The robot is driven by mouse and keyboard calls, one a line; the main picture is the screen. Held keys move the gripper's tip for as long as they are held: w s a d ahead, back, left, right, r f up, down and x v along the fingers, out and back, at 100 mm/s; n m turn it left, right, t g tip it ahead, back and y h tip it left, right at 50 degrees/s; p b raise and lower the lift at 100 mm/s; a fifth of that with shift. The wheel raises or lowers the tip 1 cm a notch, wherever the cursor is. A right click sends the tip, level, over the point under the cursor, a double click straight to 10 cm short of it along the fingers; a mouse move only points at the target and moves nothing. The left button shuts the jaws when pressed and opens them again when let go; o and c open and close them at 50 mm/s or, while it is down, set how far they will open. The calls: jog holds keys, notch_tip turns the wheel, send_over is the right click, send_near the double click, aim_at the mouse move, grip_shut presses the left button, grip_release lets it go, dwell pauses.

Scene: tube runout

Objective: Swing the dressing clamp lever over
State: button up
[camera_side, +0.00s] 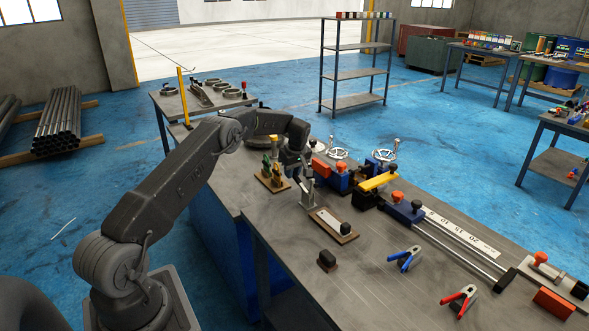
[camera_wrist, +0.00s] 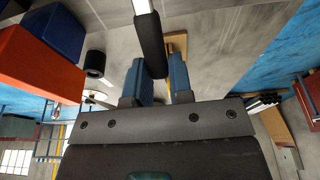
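A lever with a pale shaft and a black grip (camera_wrist: 151,45) reaches down from the top of the wrist view. I take it for the dressing clamp lever. The end of its grip shows at the gap between the two blue fingers of my gripper (camera_wrist: 160,78). The fingers are parted; I cannot tell whether either touches the grip. In the side view my gripper (camera_side: 306,186) is low over the bench, left of the red and blue blocks. The lever is not clear there, and its pivot is hidden in both views.
A red block (camera_side: 320,168) and a blue block (camera_side: 340,181) stand close on the right. A wooden stand with small tools (camera_side: 271,181) is on the left. A wooden board (camera_side: 331,228) lies in front. Pliers (camera_side: 404,259) and a scaled rail (camera_side: 460,237) lie further right.

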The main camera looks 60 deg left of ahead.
jog(key=o, duration=0.4)
jog(key=shift+r, duration=0.1)
jog(key=shift+r, duration=0.1)
jog(key=shift+a+r+v, duration=0.1)
jog(key=shift+a+v, duration=0.15)
jog(key=shift+v, duration=0.85)
jog(key=shift+a+r+v, duration=0.1)
jog(key=shift+a+v, duration=0.2)
jog(key=shift+v, duration=0.85)
jog(key=shift+a+v, duration=0.25)
jog(key=shift+v, duration=0.85)
